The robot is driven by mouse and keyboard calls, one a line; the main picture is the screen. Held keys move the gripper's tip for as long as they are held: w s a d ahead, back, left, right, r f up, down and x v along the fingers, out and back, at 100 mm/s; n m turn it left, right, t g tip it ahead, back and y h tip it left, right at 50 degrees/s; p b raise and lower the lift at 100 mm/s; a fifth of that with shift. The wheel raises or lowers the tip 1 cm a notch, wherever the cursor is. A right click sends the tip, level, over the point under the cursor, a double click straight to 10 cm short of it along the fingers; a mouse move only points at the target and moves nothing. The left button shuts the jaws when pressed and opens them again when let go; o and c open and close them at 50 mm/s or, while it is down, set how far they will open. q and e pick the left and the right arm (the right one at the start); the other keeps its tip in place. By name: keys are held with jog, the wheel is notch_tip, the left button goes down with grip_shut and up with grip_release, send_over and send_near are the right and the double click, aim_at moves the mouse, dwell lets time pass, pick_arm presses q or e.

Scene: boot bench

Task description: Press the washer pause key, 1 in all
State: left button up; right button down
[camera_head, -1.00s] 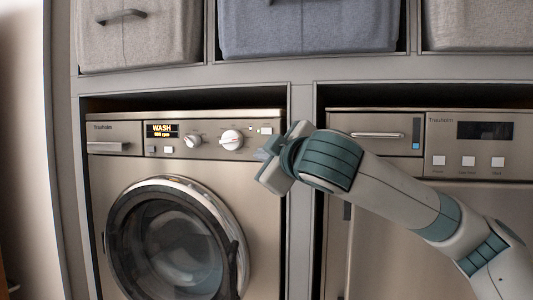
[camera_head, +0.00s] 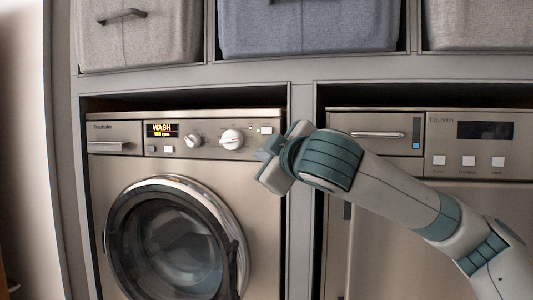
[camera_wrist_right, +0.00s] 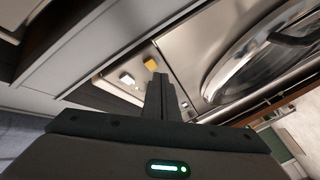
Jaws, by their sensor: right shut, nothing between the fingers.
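The washer (camera_head: 262,205) is on the left, with a lit display (camera_head: 161,130) reading WASH. A white key (camera_head: 266,130) sits at the right end of its panel, and small keys (camera_head: 168,149) sit under the display. I cannot read any key label. My right gripper (camera_head: 262,156) is at the panel's right end, just below the white key. In the right wrist view its fingers (camera_wrist_right: 160,85) are shut and empty, with tips close to an amber key (camera_wrist_right: 152,64) and a white key (camera_wrist_right: 127,79). I cannot tell whether they touch. My left gripper is out of view.
Two knobs (camera_head: 231,139) stick out of the washer panel, left of my gripper. The round door (camera_head: 120,235) is below. A second machine (camera_head: 470,131) with several keys stands at right, behind my arm. Fabric bins (camera_head: 310,28) fill the shelf above.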

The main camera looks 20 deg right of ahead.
jog(key=shift+w+d, duration=0.1)
jog(key=shift+w, duration=0.05)
dwell(0.8)
jog(key=shift+w+d, duration=0.1)
jog(key=shift+w, duration=0.1)
jog(key=shift+w+d, duration=0.25)
jog(key=shift+w, duration=0.05)
dwell(0.9)
jog(key=shift+s+a, duration=0.45)
jog(key=shift+s, duration=0.2)
dwell(0.5)
jog(key=s+a, duration=0.1)
jog(key=s+a+b, duration=0.1)
jog(key=s, duration=0.2)
jog(key=shift+s+a, duration=0.1)
jog(key=shift+a, duration=0.3)
jog(key=shift+f, duration=0.1)
dwell(0.8)
